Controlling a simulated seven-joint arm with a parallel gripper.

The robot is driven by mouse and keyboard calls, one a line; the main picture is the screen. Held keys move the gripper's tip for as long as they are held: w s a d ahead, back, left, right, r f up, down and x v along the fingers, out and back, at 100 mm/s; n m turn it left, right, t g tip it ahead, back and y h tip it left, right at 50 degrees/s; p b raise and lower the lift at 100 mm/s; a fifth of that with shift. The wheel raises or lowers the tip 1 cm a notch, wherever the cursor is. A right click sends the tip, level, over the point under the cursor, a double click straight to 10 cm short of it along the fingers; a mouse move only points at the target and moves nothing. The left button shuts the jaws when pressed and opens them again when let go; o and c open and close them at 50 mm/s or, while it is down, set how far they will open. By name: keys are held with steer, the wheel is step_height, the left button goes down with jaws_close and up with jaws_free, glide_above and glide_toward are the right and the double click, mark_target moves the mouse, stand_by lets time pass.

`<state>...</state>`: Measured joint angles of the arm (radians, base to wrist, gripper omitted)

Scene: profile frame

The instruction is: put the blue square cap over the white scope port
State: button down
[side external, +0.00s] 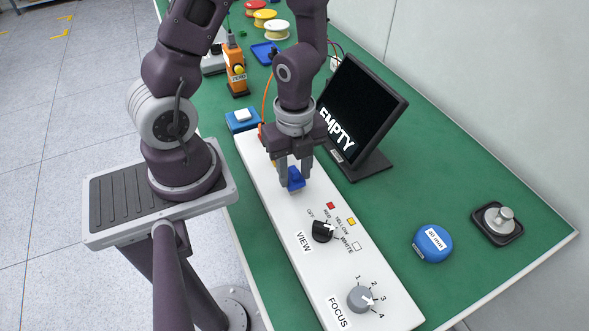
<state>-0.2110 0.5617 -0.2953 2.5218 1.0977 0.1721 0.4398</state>
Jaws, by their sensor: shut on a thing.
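The blue square cap (296,180) is between the fingertips of my gripper (294,181), which is shut on it and points down over the long white panel (283,222). I cannot tell whether the cap touches the panel. I cannot make out a white scope port; my gripper and arm cover part of the panel's far half. A bit of orange-yellow shows just left of the fingers. The panel has red, yellow and white squares; the one by the word WHITE (357,246) is nearest the camera.
The VIEW knob (322,231) and FOCUS knob (360,298) stand up from the panel. A monitor (362,110) reading EMPTY stands close right of my gripper. A blue block with a white top (242,117) lies at the panel's far end. A blue round tin (432,244) sits right.

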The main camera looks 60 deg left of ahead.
stand_by(0.8)
steer(key=shift+f, duration=0.55)
steer(key=shift+f, duration=0.6)
steer(key=c, duration=0.9)
jaws_free()
steer(key=shift+r, duration=0.1)
